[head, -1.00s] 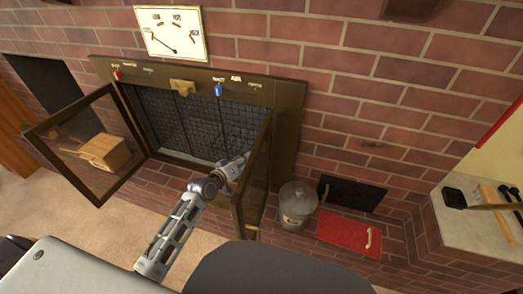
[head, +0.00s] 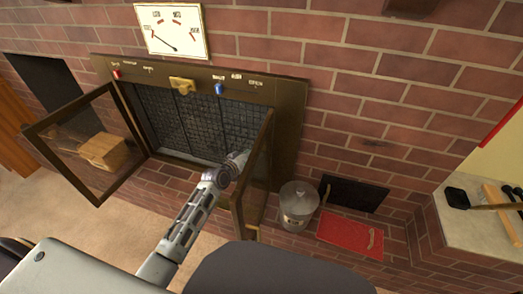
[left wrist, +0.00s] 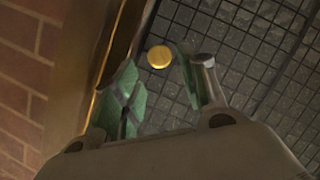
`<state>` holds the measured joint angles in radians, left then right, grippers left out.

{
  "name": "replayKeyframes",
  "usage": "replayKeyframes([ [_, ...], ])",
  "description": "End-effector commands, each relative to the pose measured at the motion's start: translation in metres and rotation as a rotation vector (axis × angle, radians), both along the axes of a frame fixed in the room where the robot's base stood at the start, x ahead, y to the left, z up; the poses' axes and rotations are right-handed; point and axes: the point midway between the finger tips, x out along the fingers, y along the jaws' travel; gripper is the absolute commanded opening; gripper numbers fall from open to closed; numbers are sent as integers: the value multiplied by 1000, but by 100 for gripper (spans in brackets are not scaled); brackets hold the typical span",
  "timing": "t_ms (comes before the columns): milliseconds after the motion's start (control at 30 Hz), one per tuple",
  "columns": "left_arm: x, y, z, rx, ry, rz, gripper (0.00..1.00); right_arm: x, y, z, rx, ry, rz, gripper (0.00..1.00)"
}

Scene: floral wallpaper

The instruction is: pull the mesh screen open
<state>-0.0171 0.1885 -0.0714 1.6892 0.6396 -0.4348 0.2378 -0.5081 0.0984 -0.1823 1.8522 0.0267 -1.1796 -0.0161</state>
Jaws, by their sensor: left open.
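The mesh screen (head: 180,118) is a dark grid hanging across the fireplace opening, behind two swung-out doors. It also fills the right of the left wrist view (left wrist: 255,60). My left gripper (head: 242,158) is at the right end of the opening, beside the right door. In the left wrist view the fingers of my left gripper (left wrist: 156,76) are spread, with green pads. A round gold knob (left wrist: 159,57) shows between the fingertips; contact cannot be told. In the head view the arm and door hide this spot. My right gripper is not in view.
The left glass door (head: 88,147) and right glass door (head: 257,180) stand open, the right one close to my arm. A lidded metal bucket (head: 298,207) and a red panel (head: 350,235) are right of it. A gauge panel (head: 172,30) hangs above.

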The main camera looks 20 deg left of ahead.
Motion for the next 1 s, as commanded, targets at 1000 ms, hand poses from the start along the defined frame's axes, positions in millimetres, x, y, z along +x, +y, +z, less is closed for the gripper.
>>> replayKeyframes([
  [1000,66,-20,-22,0,-1,-1,42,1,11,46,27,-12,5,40],
])
